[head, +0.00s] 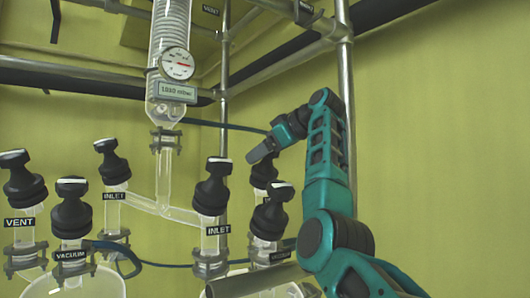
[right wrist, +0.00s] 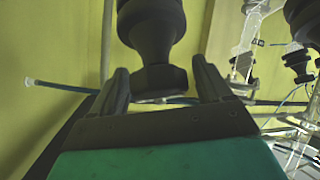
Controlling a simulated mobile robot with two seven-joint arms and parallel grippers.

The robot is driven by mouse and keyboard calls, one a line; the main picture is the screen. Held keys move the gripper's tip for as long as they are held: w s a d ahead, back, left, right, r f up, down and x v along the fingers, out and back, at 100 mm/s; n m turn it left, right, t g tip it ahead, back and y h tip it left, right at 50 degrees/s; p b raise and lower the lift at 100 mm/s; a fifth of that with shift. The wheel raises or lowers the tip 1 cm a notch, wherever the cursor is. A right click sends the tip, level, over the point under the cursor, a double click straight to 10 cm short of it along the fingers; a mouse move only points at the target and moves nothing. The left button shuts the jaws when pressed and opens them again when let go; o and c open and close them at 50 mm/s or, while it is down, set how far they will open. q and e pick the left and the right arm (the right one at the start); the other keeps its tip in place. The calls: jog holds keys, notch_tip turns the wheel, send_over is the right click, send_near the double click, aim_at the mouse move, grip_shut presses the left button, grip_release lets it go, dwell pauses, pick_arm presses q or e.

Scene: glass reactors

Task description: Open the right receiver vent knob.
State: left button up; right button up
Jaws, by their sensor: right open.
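The right-hand cluster has a black knob (head: 264,174) at the back, partly hidden behind my right gripper (head: 259,152) in the head view. Its label is hidden, so I cannot read whether it is the vent. In the right wrist view, a large black knob (right wrist: 152,28) stands in front of the open fingers of my right gripper (right wrist: 165,82). Its narrower lower end shows between the two fingers. I see a gap on each side and cannot tell whether anything touches. My left gripper is not in view.
Close by stand the right VACUUM knob (head: 271,212) and an INLET knob (head: 213,185). On the left are the VENT knob (head: 22,180), a VACUUM knob (head: 71,208) and another INLET knob (head: 112,163). A metal post (head: 346,100) rises behind my right arm. A pressure gauge (head: 177,64) hangs above.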

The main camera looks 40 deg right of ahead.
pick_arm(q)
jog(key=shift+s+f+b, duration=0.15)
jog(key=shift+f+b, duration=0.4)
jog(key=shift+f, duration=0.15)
pick_arm(e)
jog(key=v, duration=0.7)
jog(key=shift+s, duration=0.15)
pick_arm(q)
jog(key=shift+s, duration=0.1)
pick_arm(e)
jog(key=s+a+r+m+g+h+b, duration=0.15)
jog(key=s+a+m+h, duration=0.3)
jog(key=m+h, duration=0.6)
pick_arm(q)
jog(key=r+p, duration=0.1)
jog(key=p, duration=0.1)
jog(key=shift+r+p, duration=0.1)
jog(key=shift+p, duration=0.3)
pick_arm(e)
jog(key=w+d+f, duration=0.1)
jog(key=w, duration=0.2)
jog(key=w+d+f+m+y, duration=0.1)
jog(key=w+d+f, duration=0.1)
jog(key=w, duration=0.2)
jog(key=w+d+f+m+y, duration=0.1)
jog(key=w+d, duration=0.1)
jog(key=w, duration=0.2)
jog(key=shift+f+t, duration=0.2)
jog(key=shift+t, duration=0.05)
